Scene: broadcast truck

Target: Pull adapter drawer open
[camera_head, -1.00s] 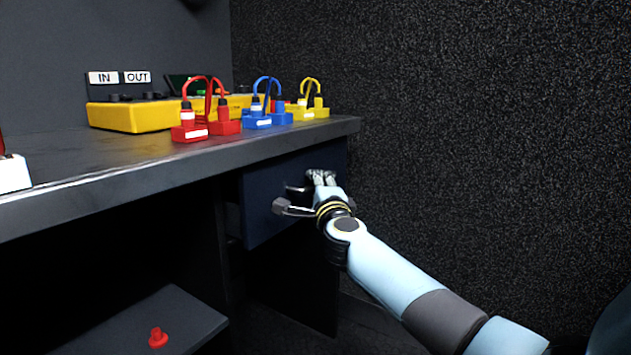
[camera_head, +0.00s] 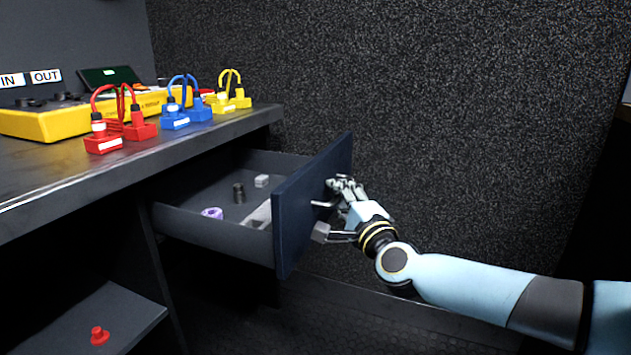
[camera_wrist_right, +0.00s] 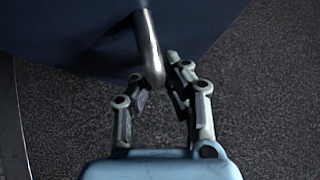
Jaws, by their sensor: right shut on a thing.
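The adapter drawer (camera_head: 215,232) stands pulled out from under the desk, with its dark blue front (camera_head: 312,210) well clear of the cabinet. Inside lie a purple roll (camera_head: 212,213), a dark cylinder (camera_head: 238,192), a small pale block (camera_head: 261,181) and a pale flat piece (camera_head: 260,215). My right gripper (camera_head: 332,208) is at the drawer front, shut on its handle. In the right wrist view, the metal bar handle (camera_wrist_right: 150,50) runs down to between the fingers (camera_wrist_right: 160,95). My left gripper is not in view.
On the desk (camera_head: 150,160) stand red (camera_head: 122,132), blue (camera_head: 187,116) and yellow (camera_head: 231,102) cabled blocks beside a yellow box (camera_head: 45,122). A red knob-like piece (camera_head: 98,335) lies on the low shelf (camera_head: 120,310). A dark speckled wall (camera_head: 400,90) stands behind.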

